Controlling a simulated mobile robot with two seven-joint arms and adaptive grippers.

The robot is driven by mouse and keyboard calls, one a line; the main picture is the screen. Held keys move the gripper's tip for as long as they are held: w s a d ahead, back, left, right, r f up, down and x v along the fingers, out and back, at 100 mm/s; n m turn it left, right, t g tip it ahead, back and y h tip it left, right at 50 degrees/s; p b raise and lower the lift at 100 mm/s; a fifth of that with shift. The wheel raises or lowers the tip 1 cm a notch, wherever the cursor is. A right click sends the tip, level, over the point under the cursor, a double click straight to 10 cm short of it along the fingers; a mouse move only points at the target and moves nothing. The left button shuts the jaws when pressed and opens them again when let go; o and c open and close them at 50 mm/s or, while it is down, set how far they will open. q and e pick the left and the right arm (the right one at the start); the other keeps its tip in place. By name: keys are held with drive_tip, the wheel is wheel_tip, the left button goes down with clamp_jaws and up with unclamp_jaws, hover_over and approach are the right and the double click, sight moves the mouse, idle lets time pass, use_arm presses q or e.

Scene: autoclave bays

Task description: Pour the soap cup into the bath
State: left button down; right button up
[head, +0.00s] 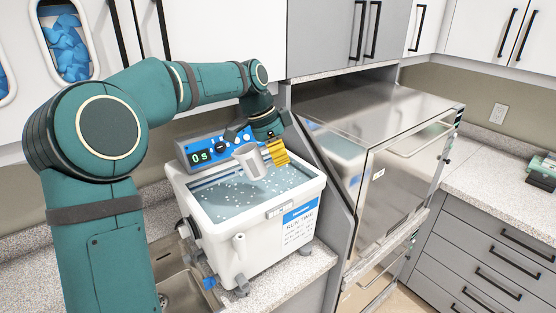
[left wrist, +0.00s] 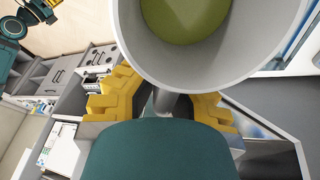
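The soap cup (head: 247,160) is a grey cup held tilted above the bath. In the left wrist view I look into its open mouth (left wrist: 140,55), with olive green showing inside. My left gripper (head: 277,152) has yellow fingers on both sides of the cup's grey handle (left wrist: 166,104). The bath (head: 232,241) is a white tub with bluish water and many white specks on the surface. The cup is over the water, near the back. A teal part with yellow tips, apparently my right gripper (left wrist: 46,8), shows at the top left of the wrist view; its fingers are cut off.
A metal sink (head: 180,275) lies at left front. A steel autoclave bay (head: 405,165) stands close on the right. White cabinets (head: 225,40) hang behind my left arm.

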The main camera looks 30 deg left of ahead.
use_arm(q)
drive_tip(key=shift+w+a+r+t+h, duration=0.2)
drive_tip(key=shift+w+r+t+h, duration=0.1)
drive_tip(key=shift+r+h, duration=0.25)
drive_tip(key=shift+r, duration=0.15)
idle(0.5)
drive_tip(key=shift+r+t+h+b, duration=0.3)
drive_tip(key=shift+r+h, duration=0.15)
idle(0.3)
